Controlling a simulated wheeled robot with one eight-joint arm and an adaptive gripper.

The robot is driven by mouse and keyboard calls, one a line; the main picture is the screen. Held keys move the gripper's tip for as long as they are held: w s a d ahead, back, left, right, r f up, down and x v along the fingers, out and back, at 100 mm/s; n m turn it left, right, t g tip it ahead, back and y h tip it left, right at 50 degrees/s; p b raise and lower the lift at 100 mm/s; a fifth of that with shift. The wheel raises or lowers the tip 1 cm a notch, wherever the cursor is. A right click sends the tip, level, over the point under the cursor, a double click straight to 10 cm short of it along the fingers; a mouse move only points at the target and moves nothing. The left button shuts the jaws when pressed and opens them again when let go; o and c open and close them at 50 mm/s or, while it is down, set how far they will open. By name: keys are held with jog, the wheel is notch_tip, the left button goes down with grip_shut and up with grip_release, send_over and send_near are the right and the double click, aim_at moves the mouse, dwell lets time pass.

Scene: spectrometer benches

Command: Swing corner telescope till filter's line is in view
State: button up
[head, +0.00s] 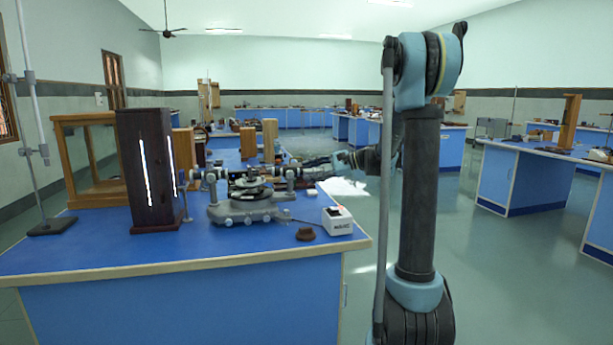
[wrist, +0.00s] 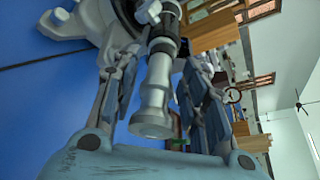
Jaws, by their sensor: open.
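The grey spectrometer (head: 245,208) stands on the blue bench, with a dark round table at its middle. Its telescope (head: 313,174) points right, towards my arm. In the wrist view the silver telescope tube (wrist: 156,95) lies between my gripper's fingers (wrist: 160,75), one on each side. My gripper (head: 338,163) is open, with gaps showing beside the tube. A tall dark wooden lamp box (head: 150,190) with bright slits stands left of the spectrometer. I cannot make out a filter or any line in the eyepiece.
A small white box with a dark label (head: 337,221) and a small brown object (head: 305,234) sit near the bench's (head: 200,255) right corner. A glass-sided wooden case (head: 88,192) and a metal stand (head: 50,225) are at left.

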jog(key=v, duration=1)
jog(key=shift+d, duration=0.25)
